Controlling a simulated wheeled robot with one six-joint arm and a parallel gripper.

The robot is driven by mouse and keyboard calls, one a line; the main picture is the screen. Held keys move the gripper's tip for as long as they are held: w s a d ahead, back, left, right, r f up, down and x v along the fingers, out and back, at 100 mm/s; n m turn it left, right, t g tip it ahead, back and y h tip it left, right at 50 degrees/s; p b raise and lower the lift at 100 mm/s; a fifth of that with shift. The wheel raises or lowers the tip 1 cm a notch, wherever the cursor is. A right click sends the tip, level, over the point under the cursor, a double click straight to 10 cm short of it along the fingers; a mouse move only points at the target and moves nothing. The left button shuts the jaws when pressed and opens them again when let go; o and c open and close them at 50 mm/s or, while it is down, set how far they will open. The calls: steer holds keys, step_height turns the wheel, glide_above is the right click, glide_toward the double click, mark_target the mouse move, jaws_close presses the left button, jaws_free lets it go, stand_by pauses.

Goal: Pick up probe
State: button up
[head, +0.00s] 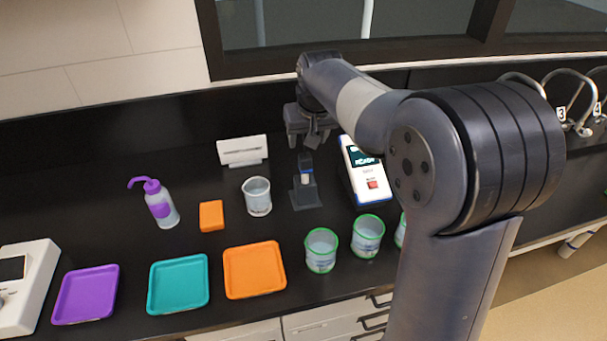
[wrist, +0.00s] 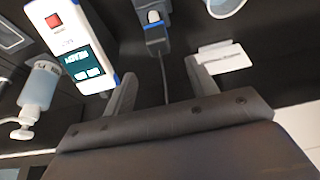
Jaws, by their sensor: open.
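The probe (head: 305,163) is a small dark piece with a blue part, upright in a grey stand (head: 306,196) on the black bench. In the wrist view the probe (wrist: 153,17) shows at the top with a white and blue part, and a dark cable runs from it toward my gripper. My gripper (head: 309,135) is above and just behind the probe in the head view. Its two fingers are apart, with nothing but the cable and bench seen between them in the wrist view (wrist: 161,84). The probe's lower end is hidden in the stand.
A white and blue meter (head: 365,172) stands close to the right of the stand. A clear beaker (head: 257,197) and a white card holder (head: 242,151) are to the left. Green-rimmed beakers (head: 321,251) and an orange tray (head: 254,270) lie in front. A wash bottle (head: 160,205) stands farther left.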

mark_target(305, 156)
steer(key=x, duration=0.4)
steer(key=shift+f+p, duration=0.3)
steer(key=shift+f, duration=0.05)
steer(key=shift+s+p+x, duration=0.15)
steer(key=shift+p+x, duration=0.25)
steer(key=shift+x, duration=0.95)
steer(key=shift+s+p+x, duration=0.1)
steer(key=shift+p+x, duration=0.3)
steer(key=shift+x, duration=0.95)
steer(key=shift+f, duration=0.1)
steer(key=c, duration=1)
